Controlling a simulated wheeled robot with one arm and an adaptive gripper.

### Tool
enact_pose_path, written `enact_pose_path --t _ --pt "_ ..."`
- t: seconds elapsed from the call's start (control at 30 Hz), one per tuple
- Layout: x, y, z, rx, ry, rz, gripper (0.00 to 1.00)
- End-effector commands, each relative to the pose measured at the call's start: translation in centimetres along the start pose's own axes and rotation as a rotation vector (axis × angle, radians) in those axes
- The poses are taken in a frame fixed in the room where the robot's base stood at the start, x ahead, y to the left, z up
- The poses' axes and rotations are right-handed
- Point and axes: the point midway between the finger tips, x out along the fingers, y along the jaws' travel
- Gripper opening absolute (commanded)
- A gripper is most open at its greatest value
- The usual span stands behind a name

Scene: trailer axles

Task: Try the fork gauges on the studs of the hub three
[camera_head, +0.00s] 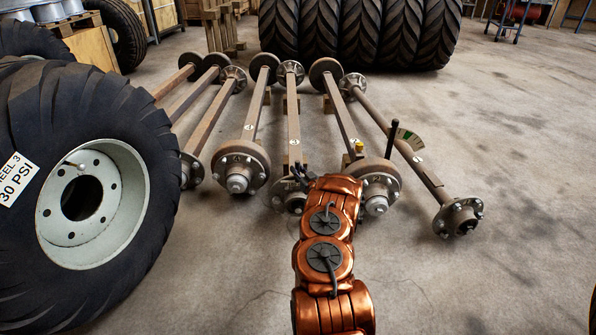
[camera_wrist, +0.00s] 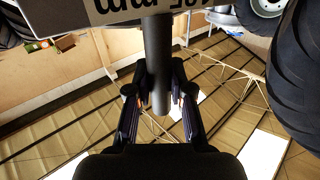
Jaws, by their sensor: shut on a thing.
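In the wrist view my gripper (camera_wrist: 160,98) is shut on the dark round handle (camera_wrist: 158,50) of a fork gauge. The gauge's pale plate (camera_wrist: 130,10), with black lettering ending in "mm", crosses the top edge; its fork end is out of frame. In the head view my gripper (camera_head: 303,176) is small and dark, just beyond my copper arm, over the hub (camera_head: 292,200) that appears to be hub three. That hub is partly hidden, and its studs are hard to see. I cannot tell whether the gauge touches a stud.
Hub four (camera_head: 238,180) is left of it; a drum hub (camera_head: 377,200) and a bare hub (camera_head: 459,217) are right. A large wheel (camera_head: 95,200) blocks the left.

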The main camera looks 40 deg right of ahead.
Motion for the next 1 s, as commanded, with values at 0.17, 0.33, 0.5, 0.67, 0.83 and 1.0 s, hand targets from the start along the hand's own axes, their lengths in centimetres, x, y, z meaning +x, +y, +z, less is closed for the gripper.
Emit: enact_pose_path --t 0.17,0.33,0.5,0.67,0.83,1.0 --pt "0.0 0.0 -0.3 0.001 -0.002 0.000 0.00" --pt "0.0 0.0 -1.5 0.001 -0.001 0.000 0.00" --pt "0.0 0.0 -2.6 0.000 -0.001 0.000 0.00" --pt "0.0 0.0 -3.6 0.000 -0.001 0.000 0.00" --pt "0.0 0.0 -4.8 0.000 -0.001 0.000 0.00" --pt "0.0 0.0 -5.9 0.001 0.000 0.000 0.00"
